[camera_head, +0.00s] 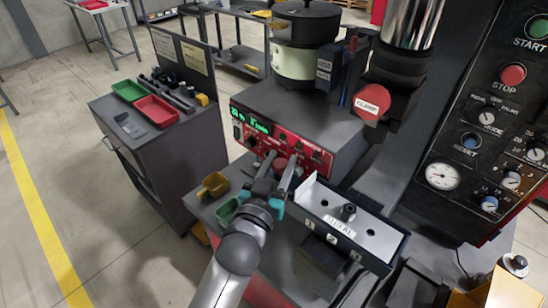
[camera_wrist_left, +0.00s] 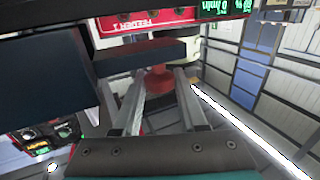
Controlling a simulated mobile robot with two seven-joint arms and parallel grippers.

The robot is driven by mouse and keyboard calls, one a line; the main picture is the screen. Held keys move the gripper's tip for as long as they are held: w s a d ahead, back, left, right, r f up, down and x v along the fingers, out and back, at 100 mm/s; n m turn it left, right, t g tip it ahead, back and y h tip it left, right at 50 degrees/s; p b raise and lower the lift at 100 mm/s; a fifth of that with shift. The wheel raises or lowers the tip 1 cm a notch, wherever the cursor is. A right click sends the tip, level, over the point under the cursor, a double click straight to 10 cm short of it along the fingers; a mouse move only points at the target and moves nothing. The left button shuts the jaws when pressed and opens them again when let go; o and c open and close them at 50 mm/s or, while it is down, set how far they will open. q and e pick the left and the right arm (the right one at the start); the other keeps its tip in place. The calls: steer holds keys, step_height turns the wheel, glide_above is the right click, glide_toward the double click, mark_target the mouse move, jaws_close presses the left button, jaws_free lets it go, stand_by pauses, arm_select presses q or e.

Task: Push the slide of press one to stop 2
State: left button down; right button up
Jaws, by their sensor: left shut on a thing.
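The grey-walled slide housing (camera_head: 318,205) with a white label stands at the centre right in the head view. A dark knob (camera_head: 348,211) stands up from it, and small tags numbered 1 to 3 (camera_head: 333,241) run along its front. My left gripper (camera_head: 281,163) is up and left of this housing, at the front of the feeder's red panel (camera_head: 262,137). Its fingers sit around a red knob, which shows between them in the left wrist view (camera_wrist_left: 158,80). The fingers partly hide this knob. My right gripper is not in view.
The feeder box (camera_head: 300,110) carries a bowl (camera_head: 300,22). A dark control panel (camera_head: 490,120) rises at the right. A grey cabinet (camera_head: 165,150) with green and red trays stands left. Open floor lies at lower left.

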arm_select(q)
steer(key=c, duration=0.8)
jaws_free()
steer(key=shift+c, duration=0.2)
steer(key=o, duration=0.4)
steer(key=b+v, duration=0.1)
steer(key=v, duration=1.4)
steer(key=shift+s, duration=0.15)
